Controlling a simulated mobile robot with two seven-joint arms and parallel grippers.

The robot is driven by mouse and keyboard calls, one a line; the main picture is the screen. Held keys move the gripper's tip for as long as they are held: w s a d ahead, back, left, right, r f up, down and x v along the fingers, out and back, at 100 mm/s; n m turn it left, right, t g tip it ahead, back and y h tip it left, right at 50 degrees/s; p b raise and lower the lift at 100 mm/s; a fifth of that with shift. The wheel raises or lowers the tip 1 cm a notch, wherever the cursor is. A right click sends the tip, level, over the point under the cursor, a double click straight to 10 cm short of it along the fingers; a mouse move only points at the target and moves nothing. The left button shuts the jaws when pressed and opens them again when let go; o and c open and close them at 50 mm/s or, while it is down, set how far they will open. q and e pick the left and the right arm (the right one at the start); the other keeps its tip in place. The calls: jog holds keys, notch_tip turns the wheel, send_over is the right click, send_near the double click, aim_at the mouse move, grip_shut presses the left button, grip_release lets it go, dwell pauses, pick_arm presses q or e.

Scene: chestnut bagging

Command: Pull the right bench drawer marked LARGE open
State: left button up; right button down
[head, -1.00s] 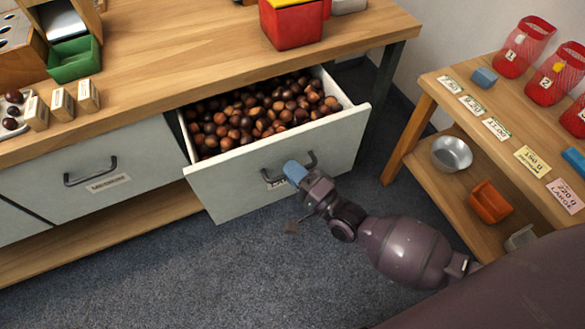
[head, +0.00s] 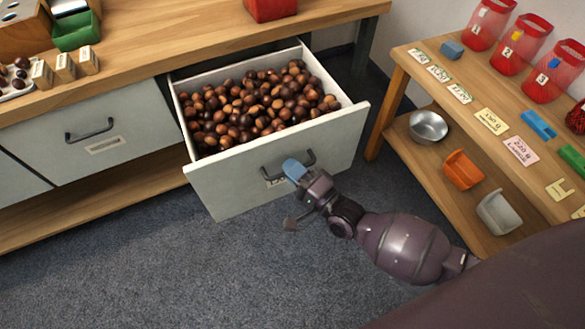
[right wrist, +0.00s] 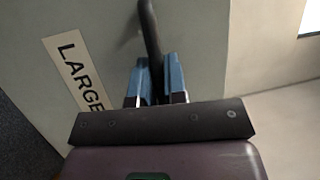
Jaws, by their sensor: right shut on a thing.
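The right bench drawer (head: 235,190) stands well open, full of brown chestnuts (head: 255,108). Its LARGE label (right wrist: 78,72) shows in the right wrist view; in the head view my gripper partly covers it. My right gripper (head: 294,170) is at the drawer front, its blue fingers shut on the dark bar handle (head: 309,157). In the right wrist view the handle (right wrist: 151,38) runs between the two blue fingers (right wrist: 158,80). My left gripper is not in view.
The neighbouring drawer (head: 90,135) is shut. A wooden shelf stand (head: 400,75) at the right holds red jars, labels and clips, with a metal bowl (head: 428,126) and an orange scoop (head: 463,170) below. The floor (head: 190,270) in front is clear.

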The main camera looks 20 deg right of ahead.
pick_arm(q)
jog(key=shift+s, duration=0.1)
pick_arm(e)
jog(key=shift+s, duration=0.1)
jog(key=c, duration=1.5)
grip_release()
jog(key=shift+o, duration=0.2)
jog(key=shift+s+d, duration=0.1)
pick_arm(q)
jog(key=shift+p, duration=0.55)
pick_arm(e)
jog(key=v, duration=1)
jog(key=shift+s, duration=0.3)
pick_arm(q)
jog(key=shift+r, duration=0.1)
pick_arm(e)
jog(key=shift+d, duration=0.15)
